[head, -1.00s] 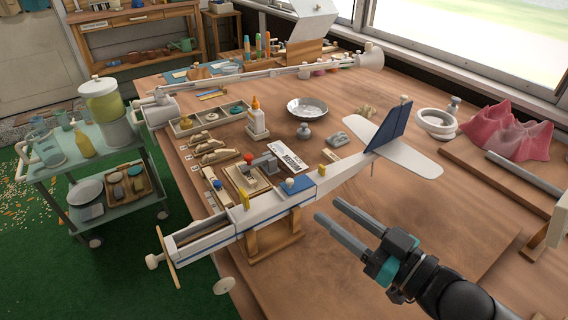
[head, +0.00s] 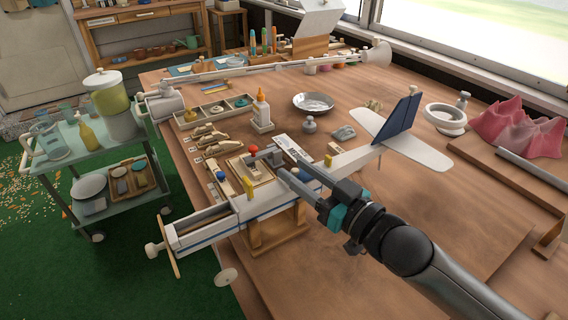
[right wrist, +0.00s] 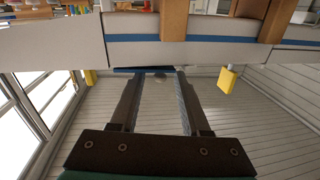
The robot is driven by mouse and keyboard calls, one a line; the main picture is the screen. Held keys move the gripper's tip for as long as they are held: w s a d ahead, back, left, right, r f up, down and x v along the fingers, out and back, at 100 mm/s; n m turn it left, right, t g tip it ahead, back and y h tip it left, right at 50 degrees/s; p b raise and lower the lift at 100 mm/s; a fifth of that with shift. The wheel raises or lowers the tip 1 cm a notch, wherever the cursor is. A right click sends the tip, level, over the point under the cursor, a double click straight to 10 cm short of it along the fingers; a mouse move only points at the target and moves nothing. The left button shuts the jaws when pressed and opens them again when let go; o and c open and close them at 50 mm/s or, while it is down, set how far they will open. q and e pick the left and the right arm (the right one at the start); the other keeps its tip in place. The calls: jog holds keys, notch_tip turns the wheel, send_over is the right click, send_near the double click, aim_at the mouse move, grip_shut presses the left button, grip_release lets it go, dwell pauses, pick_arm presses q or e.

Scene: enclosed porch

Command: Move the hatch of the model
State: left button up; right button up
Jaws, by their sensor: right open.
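The model (head: 212,232) is a white plane with a blue stripe and blue tail fin, lying on a wooden stand (head: 277,238). Its blue hatch, with a pale knob on top, is mostly behind my right gripper (head: 281,158) in the head view. The right wrist view looks upside down. There, a thin blue edge of the hatch (right wrist: 145,69) and the pale knob (right wrist: 161,76) show between the fingers (right wrist: 158,82). I cannot tell whether they touch. My left gripper is not in view.
A glue bottle (head: 261,112), a metal bowl (head: 314,103) and a parts tray (head: 215,108) stand behind the model.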

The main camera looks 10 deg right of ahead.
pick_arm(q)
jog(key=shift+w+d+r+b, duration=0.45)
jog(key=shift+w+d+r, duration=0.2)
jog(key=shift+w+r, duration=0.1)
pick_arm(e)
jog(key=shift+x, duration=2.2)
jog(key=shift+c, duration=0.2)
grip_shut()
